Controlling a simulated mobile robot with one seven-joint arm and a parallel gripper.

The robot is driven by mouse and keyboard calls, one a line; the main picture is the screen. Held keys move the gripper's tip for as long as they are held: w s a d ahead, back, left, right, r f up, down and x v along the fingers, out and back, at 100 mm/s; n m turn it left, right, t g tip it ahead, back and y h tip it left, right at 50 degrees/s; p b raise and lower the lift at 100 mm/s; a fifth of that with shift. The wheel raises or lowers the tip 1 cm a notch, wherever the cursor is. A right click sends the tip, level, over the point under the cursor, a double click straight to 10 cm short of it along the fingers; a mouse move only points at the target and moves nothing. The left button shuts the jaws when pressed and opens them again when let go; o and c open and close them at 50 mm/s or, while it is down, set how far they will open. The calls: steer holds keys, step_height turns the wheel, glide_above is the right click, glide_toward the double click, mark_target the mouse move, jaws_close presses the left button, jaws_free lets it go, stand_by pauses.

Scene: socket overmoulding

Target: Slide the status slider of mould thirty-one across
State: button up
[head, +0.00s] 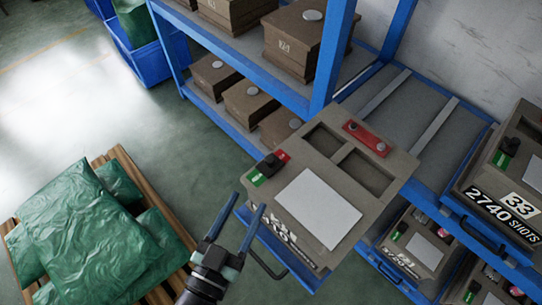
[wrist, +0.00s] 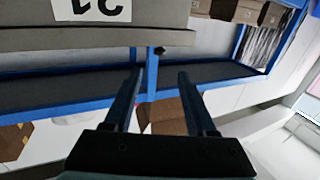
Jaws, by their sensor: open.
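A grey-brown mould (head: 315,250) sits on a pulled-out blue shelf tray in the head view. My gripper (head: 247,204) is open and empty, in front of the mould's label side, apart from the slider. In the wrist view my gripper (wrist: 157,72) shows both fingers spread. The mould (wrist: 60,38) there carries an upside-down, cut-off number label.
Mould 33 (head: 515,207) stands on the rack at the right, with further moulds below. Brown boxes (head: 285,45) fill the shelves behind a blue post (head: 333,50). Green wrapped bags (head: 85,235) lie on a pallet at the left. The floor between pallet and rack is clear.

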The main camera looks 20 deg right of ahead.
mark_target(268, 163)
steer(key=p+x, duration=0.2)
steer(key=x, duration=1)
steer(key=shift+w+d, duration=0.15)
steer(key=shift+w, duration=0.05)
jaws_close()
stand_by(1.0)
